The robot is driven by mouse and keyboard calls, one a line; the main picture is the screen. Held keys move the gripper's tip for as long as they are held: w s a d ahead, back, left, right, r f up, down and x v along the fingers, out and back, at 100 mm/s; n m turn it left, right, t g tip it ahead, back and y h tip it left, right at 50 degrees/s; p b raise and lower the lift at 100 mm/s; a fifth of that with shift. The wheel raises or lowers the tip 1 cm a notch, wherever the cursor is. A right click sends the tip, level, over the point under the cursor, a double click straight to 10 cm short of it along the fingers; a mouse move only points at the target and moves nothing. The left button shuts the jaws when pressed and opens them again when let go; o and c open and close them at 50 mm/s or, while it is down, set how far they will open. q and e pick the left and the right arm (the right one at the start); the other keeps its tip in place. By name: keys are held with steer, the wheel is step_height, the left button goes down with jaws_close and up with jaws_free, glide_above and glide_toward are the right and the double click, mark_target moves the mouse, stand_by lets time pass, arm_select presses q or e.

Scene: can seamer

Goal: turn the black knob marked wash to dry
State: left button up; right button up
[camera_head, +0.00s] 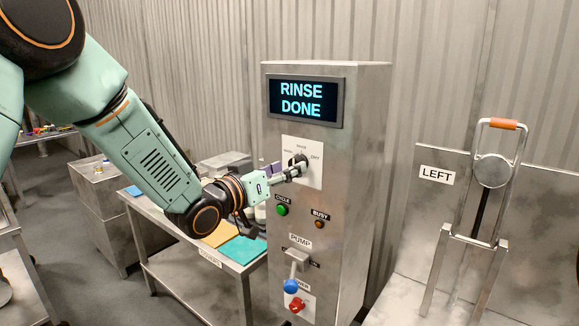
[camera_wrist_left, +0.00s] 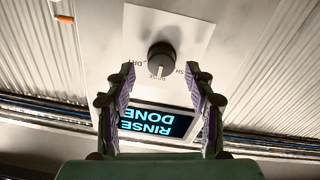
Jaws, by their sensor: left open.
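The black knob (camera_head: 301,159) is on a white plate on the front of a grey metal cabinet, with a dial lettered wash, rinse and dry. In the left wrist view, which is upside down, the knob (camera_wrist_left: 161,57) has a white pointer line aimed at the rinse label. My left gripper (camera_head: 291,171) is in front of the plate, close to the knob. In the left wrist view its fingers (camera_wrist_left: 161,72) are spread, one on each side of the knob's line, with nothing between them. Whether they touch the knob cannot be told. My right gripper is not in view.
The cabinet's screen (camera_head: 302,101) reads RINSE DONE. A bench with coloured cloths (camera_head: 238,251) is left.

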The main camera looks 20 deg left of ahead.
arm_select(q)
steer(key=shift+w+a, duration=0.2)
steer(key=shift+w, duration=0.3)
steer(key=shift+d, duration=0.3)
steer(key=shift+c, duration=1.2)
steer(key=shift+w+d, duration=0.15)
steer(key=shift+d, duration=0.15)
steer(key=c, duration=0.3)
steer(key=shift+w+a+f, duration=0.1)
steer(key=shift+a+f, duration=0.05)
steer(key=shift+a, duration=0.15)
steer(key=c, duration=0.3)
steer(key=shift+d, duration=0.1)
jaws_close()
